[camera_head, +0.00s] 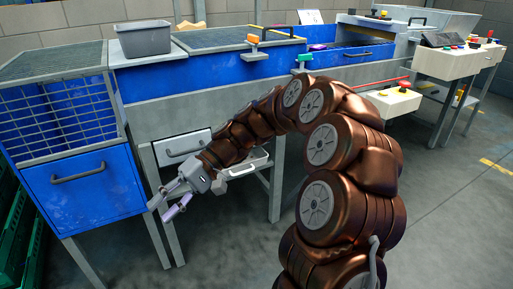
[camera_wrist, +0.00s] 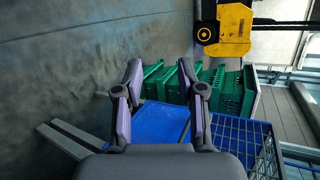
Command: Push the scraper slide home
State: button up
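My gripper (camera_head: 158,206) is low at the left in the camera_head view, in front of the machine's legs and beside the blue front panel. It is open and empty. Its two spread fingers also show in the wrist view (camera_wrist: 160,72), with a gap between them. I cannot tell for sure which part is the scraper slide. A pale panel with a dark handle (camera_head: 184,150) sits under the machine, behind my wrist. A pale tray-like part with a bar handle (camera_head: 246,166) sticks out to its right, partly hidden by my arm. The gripper appears apart from both.
The blue panel (camera_head: 85,186) with a handle stands left of my gripper, under a wire cage (camera_head: 62,120). Green crates (camera_wrist: 238,92) and a yellow vehicle (camera_wrist: 236,28) show in the wrist view. An orange-knobbed part (camera_head: 253,42) and a green-knobbed part (camera_head: 303,62) sit above. Floor at right is open.

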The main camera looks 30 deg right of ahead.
jog(key=w+d+f+m+t+y, duration=0.3)
jog(key=w+d+t, duration=0.5)
jog(key=w+d, duration=0.95)
jog(key=s+d+f+m+t+h+b, duration=0.1)
jog(key=d+f+m+t+h, duration=0.2)
jog(key=d, duration=1)
jog(key=s+d+f+m+t+b, duration=0.15)
jog(key=d+f+t, duration=0.4)
jog(key=d, duration=0.65)
jog(key=shift+m, duration=0.25)
jog(key=shift+w+d+r+b+x, duration=0.1)
jog(key=shift+r+b+x, duration=0.1)
jog(key=shift+x, duration=1.15)
jog(key=shift+w+d+r+b+x, duration=0.1)
jog(key=shift+d+r+b+x, duration=0.1)
jog(key=shift+x, duration=1.2)
jog(key=shift+w+d+r+b+x, duration=0.1)
jog(key=shift+r+x, duration=0.05)
jog(key=shift+x, duration=1.2)
jog(key=shift+a, duration=0.1)
grip_shut()
